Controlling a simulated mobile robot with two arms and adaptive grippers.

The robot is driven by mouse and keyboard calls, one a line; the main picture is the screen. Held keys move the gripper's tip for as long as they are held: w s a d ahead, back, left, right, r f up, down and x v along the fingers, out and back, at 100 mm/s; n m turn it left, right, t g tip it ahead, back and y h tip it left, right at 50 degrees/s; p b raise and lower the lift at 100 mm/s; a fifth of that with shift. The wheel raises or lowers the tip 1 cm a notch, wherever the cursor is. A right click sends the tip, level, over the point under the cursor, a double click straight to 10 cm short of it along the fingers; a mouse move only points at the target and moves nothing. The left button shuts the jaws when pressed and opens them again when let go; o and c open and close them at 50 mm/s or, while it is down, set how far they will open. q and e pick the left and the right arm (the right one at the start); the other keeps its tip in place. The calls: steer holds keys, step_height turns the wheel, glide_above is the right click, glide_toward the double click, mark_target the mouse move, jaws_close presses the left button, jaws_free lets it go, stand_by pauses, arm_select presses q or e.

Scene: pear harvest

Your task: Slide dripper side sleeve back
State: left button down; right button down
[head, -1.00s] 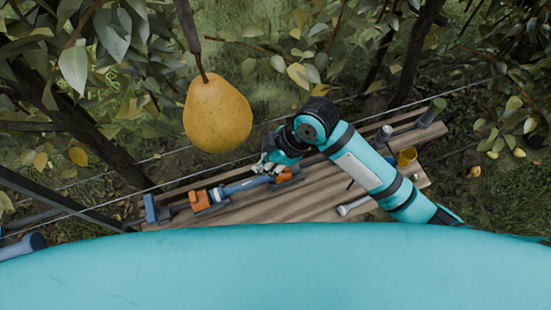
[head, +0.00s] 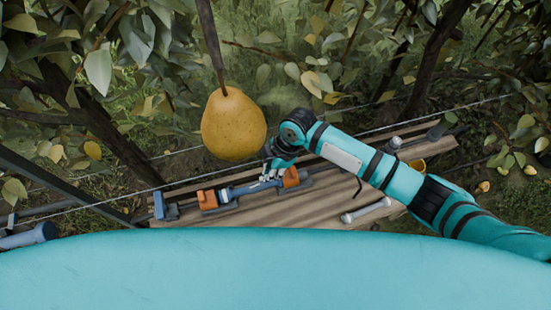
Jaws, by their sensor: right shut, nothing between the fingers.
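A blue-grey tubular assembly (head: 243,188), which looks like the dripper line, lies along the wooden bench. It has one orange block (head: 208,200) near its left end and another orange block (head: 291,177) at its right end. I cannot tell which part is the side sleeve. My right gripper (head: 271,173) is shut and empty, just above the tube and close to the left side of the right orange block. Whether it touches the tube cannot be told. The wrist hides part of the area behind. My left gripper is not in view.
A yellow pear (head: 234,124) hangs from a branch close above the bench, left of my right wrist. A wire runs behind the bench (head: 320,205). A blue block (head: 165,207) stands at the left.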

mark_target(290, 175)
steer(key=d+p, duration=0.1)
steer(key=d, duration=0.1)
steer(key=w+d, duration=0.1)
steer(key=shift+d+f+p, duration=0.1)
steer(key=shift+d+p, duration=0.25)
steer(key=shift+w, duration=0.1)
steer(key=shift+d, duration=0.1)
steer(key=shift+w+d, duration=0.25)
steer(key=shift+d, duration=0.45)
steer(key=shift+w+d, duration=0.25)
steer(key=shift+d, duration=0.4)
steer(key=shift+w+d, duration=0.25)
steer(key=shift+d, duration=0.45)
